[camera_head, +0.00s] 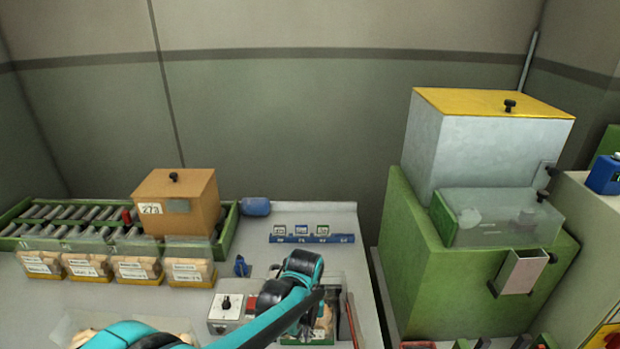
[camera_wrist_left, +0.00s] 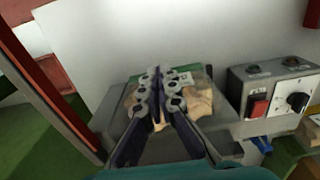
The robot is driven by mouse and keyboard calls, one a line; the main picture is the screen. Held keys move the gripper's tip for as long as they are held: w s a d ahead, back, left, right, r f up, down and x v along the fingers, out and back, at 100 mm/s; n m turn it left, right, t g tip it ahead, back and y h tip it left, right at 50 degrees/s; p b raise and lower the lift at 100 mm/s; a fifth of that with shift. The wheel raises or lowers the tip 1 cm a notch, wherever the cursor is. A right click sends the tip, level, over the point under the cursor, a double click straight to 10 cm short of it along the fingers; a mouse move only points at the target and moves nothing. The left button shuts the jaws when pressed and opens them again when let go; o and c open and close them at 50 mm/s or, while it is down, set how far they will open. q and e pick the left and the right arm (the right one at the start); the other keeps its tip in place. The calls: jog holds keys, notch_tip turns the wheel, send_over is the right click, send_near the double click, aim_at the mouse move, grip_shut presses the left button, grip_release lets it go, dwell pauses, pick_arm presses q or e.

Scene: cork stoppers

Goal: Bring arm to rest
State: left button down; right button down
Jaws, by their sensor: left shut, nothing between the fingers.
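My left arm (camera_head: 255,318) comes in from the bottom left of the head view and bends at a black and teal joint over the table. My left gripper (camera_wrist_left: 161,90) shows in the wrist view with its two fingers together, shut and empty. It is above a small container of tan cork pieces (camera_wrist_left: 198,104), which its fingers partly cover. Whether the fingertips touch the pieces I cannot tell. In the head view the arm hides most of the gripper. My right gripper is not in view.
A control box with a knob (camera_head: 226,303) stands just left of the gripper; it also shows in the wrist view (camera_wrist_left: 275,95). Labelled cork bins (camera_head: 137,268) line the left. A green machine (camera_head: 410,262) stands right.

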pick_arm(q)
jog(key=s+a+r+t, duration=0.3)
jog(key=s+a+r, duration=0.2)
jog(key=a, duration=0.3)
jog(key=s+a+r+t, duration=0.4)
jog(key=s+a+r, duration=0.1)
jog(key=s+a, duration=0.3)
jog(key=shift+a, duration=0.35)
